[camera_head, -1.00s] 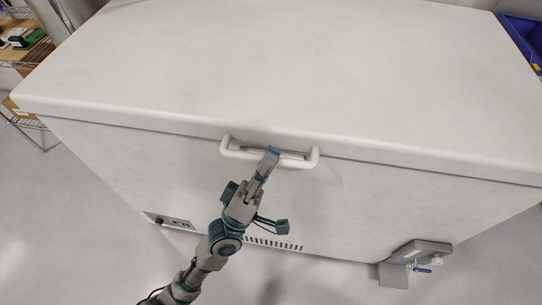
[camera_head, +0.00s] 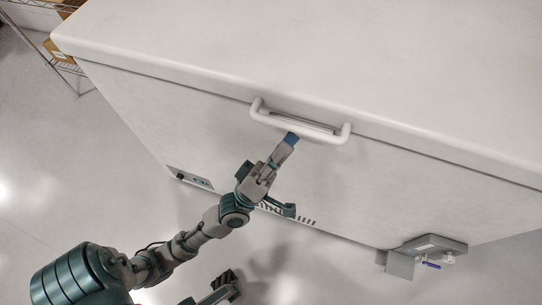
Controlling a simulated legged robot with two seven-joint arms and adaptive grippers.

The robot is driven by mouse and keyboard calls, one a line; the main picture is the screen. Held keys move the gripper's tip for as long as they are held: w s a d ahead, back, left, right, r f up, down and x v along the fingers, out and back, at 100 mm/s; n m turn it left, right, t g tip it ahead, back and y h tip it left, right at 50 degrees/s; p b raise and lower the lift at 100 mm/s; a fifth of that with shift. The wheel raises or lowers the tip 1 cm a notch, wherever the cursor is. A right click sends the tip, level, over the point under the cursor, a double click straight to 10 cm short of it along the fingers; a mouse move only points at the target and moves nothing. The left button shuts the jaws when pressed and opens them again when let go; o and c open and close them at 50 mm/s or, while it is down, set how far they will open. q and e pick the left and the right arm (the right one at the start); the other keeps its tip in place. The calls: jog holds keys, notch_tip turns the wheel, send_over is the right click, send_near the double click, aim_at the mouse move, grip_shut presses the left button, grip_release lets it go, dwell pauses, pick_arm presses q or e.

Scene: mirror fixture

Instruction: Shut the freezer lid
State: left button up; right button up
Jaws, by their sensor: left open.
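The white freezer lid (camera_head: 330,60) lies flat over the white freezer body (camera_head: 180,120), with only a thin dark seam between them. It looks down; I cannot tell if it is fully sealed. A white bar handle (camera_head: 300,127) sits at the front edge. My left gripper (camera_head: 289,142) is open, its bluish tip just below the middle of the handle. I cannot tell whether it touches the handle. The handle is not between its fingers as far as I see.
A wire shelf with boxes (camera_head: 60,50) stands at the upper left. A grey bracket with a blue lever (camera_head: 430,250) juts from the freezer's lower right. A small control panel (camera_head: 190,178) and a vent are low on the front. The pale floor in front is open.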

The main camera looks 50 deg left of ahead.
pick_arm(q)
jog(key=v, duration=0.8)
jog(key=shift+w, duration=0.1)
